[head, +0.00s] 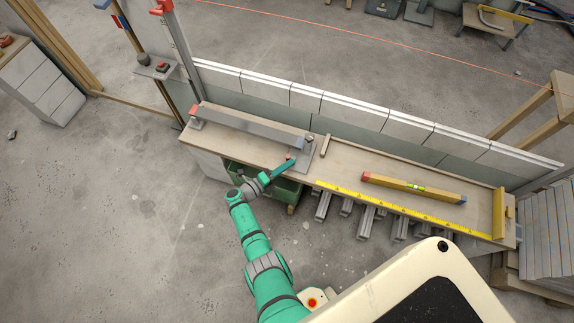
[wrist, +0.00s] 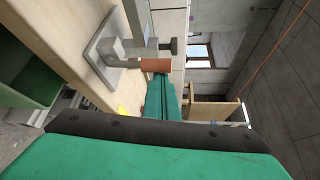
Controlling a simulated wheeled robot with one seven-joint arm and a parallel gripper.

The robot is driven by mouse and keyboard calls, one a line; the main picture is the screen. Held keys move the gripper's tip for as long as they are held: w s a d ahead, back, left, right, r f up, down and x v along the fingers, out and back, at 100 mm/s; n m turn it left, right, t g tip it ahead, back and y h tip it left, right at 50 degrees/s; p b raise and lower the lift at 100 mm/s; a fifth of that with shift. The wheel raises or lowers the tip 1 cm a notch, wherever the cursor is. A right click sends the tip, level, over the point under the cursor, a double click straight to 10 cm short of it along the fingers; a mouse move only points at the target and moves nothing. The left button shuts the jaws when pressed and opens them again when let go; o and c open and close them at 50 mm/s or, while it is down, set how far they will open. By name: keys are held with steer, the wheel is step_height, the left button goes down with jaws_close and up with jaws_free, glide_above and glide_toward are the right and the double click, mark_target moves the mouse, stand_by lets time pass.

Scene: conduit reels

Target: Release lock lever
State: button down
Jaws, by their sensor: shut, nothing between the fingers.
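The lock lever shows in the wrist view as a short metal arm with an orange-brown grip (wrist: 155,65), fixed to a grey metal bracket (wrist: 102,48) on the wooden bench. In the head view its small red end (head: 289,156) shows at the right end of the long metal rail (head: 250,124). My gripper (wrist: 163,80) is shut and empty, with its green fingertips right at the grip. I cannot tell whether they touch it. In the head view my gripper (head: 291,161) reaches over the bench's near edge beside the bracket.
A green crate (head: 280,189) sits underneath.

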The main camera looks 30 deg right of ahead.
steer(key=f+v, duration=0.1)
steer(key=v, duration=0.9)
steer(key=shift+f, duration=0.1)
